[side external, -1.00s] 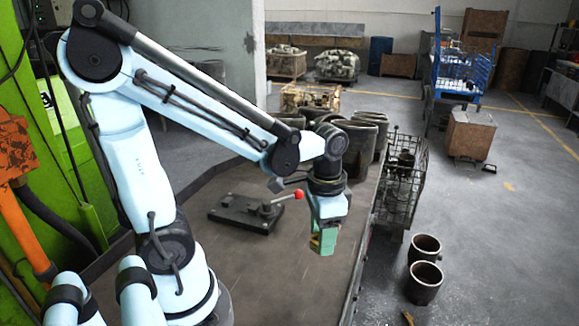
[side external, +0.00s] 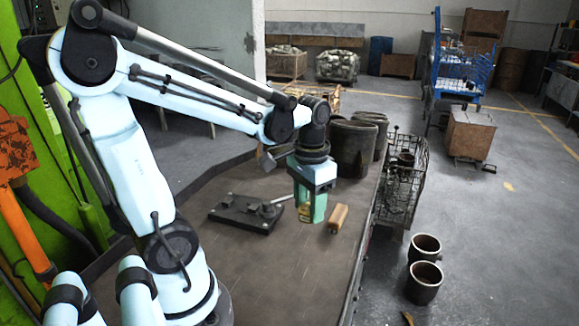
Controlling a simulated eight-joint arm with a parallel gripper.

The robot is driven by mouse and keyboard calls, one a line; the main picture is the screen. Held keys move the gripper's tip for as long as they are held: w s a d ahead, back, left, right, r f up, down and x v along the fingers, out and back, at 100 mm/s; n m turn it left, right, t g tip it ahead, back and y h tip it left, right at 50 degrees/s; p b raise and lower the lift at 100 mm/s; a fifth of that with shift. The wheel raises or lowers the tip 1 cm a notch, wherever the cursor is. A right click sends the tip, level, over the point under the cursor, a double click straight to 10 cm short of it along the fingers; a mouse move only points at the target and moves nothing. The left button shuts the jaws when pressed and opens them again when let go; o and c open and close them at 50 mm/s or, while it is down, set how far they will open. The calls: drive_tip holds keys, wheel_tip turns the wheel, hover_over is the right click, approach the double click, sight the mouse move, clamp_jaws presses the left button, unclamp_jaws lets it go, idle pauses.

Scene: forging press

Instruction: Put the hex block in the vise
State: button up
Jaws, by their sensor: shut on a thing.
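My gripper (side external: 312,218) points down above the table, just right of the vise. Its green fingers are shut on a small yellowish piece, taken as the hex block (side external: 305,209); the fingers hide most of it, so its shape is not clear. The vise (side external: 243,214) is a dark flat base on the table with a metal lever pointing right. The lever's red knob is not visible, and my gripper stands at that end.
Dark cylindrical pots (side external: 353,148) stand behind. A wire basket (side external: 400,185) is beyond the table's right edge. The front of the table is clear.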

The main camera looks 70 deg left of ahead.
drive_tip(key=s+a+n, duration=0.3)
drive_tip(key=a+n, duration=0.1)
drive_tip(key=a, duration=0.7)
drive_tip(key=n, duration=0.3)
hover_over(241, 207)
wheel_tip(241, 207, down, 2)
drive_tip(key=shift+d+f, duration=0.1)
drive_tip(key=shift+f, duration=2.75)
drive_tip(key=o, duration=1.3)
drive_tip(key=shift+o, duration=0.3)
drive_tip(key=shift+r, duration=0.4)
wheel_tip(241, 207, up, 7)
drive_tip(key=shift+r, duration=0.15)
